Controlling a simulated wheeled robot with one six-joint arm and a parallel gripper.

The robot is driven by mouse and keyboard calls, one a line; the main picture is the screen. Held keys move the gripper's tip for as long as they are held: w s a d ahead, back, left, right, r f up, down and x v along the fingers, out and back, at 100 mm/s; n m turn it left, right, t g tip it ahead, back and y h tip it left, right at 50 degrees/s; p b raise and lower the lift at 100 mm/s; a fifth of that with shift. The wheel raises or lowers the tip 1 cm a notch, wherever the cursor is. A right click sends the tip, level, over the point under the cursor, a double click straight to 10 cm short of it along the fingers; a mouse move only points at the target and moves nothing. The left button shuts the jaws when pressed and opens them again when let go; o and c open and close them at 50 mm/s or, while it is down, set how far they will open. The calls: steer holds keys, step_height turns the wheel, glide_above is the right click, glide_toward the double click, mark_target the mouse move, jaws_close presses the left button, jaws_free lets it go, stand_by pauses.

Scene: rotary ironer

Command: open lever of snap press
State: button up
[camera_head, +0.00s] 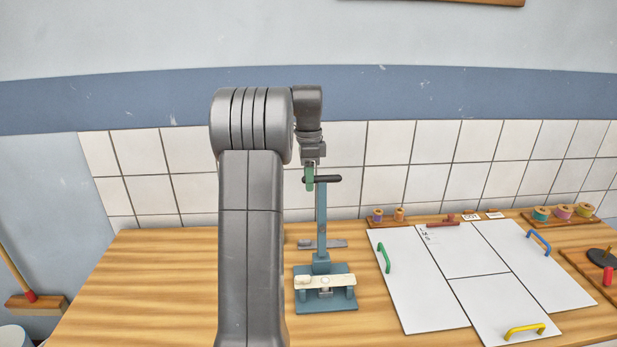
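The snap press stands on the wooden table, with a blue-grey base (326,305) and a pale cross plate on it. Its lever (322,225) is a blue bar that stands upright, topped by a dark crosswise handle (328,180). My gripper (309,182) points down at the left end of the handle. A green finger shows in front of or against that end; I cannot tell whether it touches. The second finger is not distinct, so whether the gripper is open or shut is unclear.
A flat grey metal piece (335,244) lies behind the base. White panels (425,290) with green, blue and yellow handles lie to the right. Thread spools (563,212) stand at the back right. My arm hides part of the table left of the press. The far left tabletop is clear.

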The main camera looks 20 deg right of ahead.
step_height(320, 180, up, 14)
steer(key=shift+w+d+f, duration=0.15)
steer(key=shift+w, duration=0.25)
stand_by(0.7)
step_height(320, 180, down, 14)
steer(key=shift+s, duration=0.45)
steer(key=shift+r, duration=0.2)
step_height(320, 180, up, 13)
steer(key=w, duration=0.1)
steer(key=f, duration=0.9)
steer(key=s+f, duration=0.1)
steer(key=f, duration=0.3)
steer(key=shift+s+f, duration=0.1)
steer(key=shift+f, duration=0.05)
steer(key=shift+s+a+r, duration=0.15)
steer(key=shift+s+a, duration=0.05)
steer(key=shift+s, duration=0.3)
steer(key=shift+s+a+r, duration=0.1)
steer(key=shift+s+a, duration=0.05)
steer(key=shift+s, duration=0.35)
